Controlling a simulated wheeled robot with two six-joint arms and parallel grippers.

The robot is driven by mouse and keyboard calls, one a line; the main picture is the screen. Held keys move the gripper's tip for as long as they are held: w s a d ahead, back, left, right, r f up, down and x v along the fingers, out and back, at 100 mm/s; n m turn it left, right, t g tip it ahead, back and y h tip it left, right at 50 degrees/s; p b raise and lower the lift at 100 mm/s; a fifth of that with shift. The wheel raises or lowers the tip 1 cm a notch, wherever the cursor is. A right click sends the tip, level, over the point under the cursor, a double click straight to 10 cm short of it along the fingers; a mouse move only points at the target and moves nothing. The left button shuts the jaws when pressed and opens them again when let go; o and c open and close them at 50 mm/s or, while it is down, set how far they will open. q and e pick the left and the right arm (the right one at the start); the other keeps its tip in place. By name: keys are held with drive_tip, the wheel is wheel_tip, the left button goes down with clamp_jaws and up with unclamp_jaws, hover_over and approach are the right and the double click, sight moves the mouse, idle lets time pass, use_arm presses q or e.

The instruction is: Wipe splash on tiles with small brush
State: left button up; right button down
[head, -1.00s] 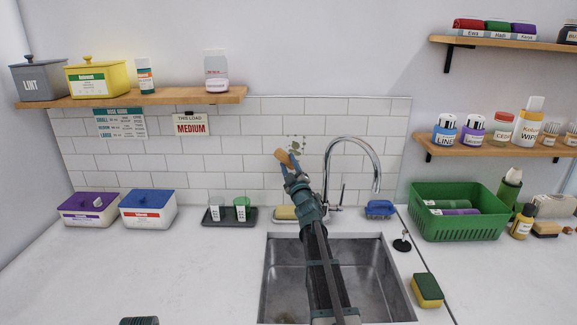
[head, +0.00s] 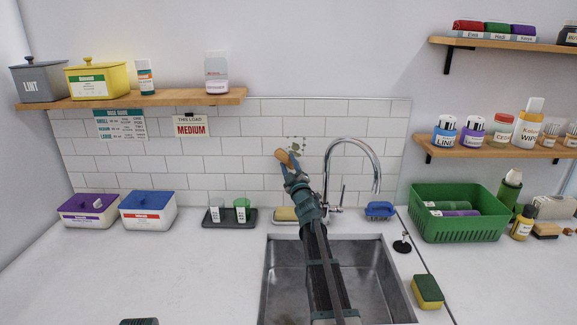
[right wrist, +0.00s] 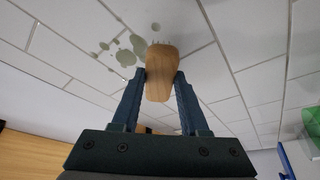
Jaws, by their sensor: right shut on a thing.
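The splash (head: 297,148) is a cluster of grey-green spots on the white wall tiles, left of the tap. It also shows in the right wrist view (right wrist: 124,47). My right gripper (head: 290,165) is shut on the small brush (head: 283,157), holding it by its wooden body. In the right wrist view the brush (right wrist: 161,72) sits between both fingers, its pale bristles towards the tiles, just right of the spots. I cannot tell whether the bristles touch the wall. A dark piece (head: 139,321) at the bottom edge looks like part of my left gripper; its fingers are hidden.
My right arm reaches over the steel sink (head: 384,270), close beside the curved tap (head: 377,165). A wooden shelf (head: 190,98) juts out at upper left.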

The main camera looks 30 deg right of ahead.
drive_tip(key=shift+w+d, duration=0.25)
drive_tip(key=shift+w, duration=0.1)
drive_tip(key=shift+s+d, duration=0.55)
drive_tip(key=shift+d, duration=0.2)
drive_tip(key=shift+s+d, duration=0.55)
drive_tip(key=shift+d, duration=0.2)
drive_tip(key=shift+s+d, duration=0.4)
drive_tip(key=shift+d, duration=0.4)
drive_tip(key=shift+s+d, duration=0.4)
drive_tip(key=shift+d, duration=0.4)
drive_tip(key=shift+r+p, duration=0.85)
drive_tip(key=shift+f, duration=0.1)
drive_tip(key=shift+w+a, duration=0.55)
drive_tip(key=shift+a, duration=0.25)
drive_tip(key=shift+w+a, duration=0.55)
drive_tip(key=shift+a, duration=0.25)
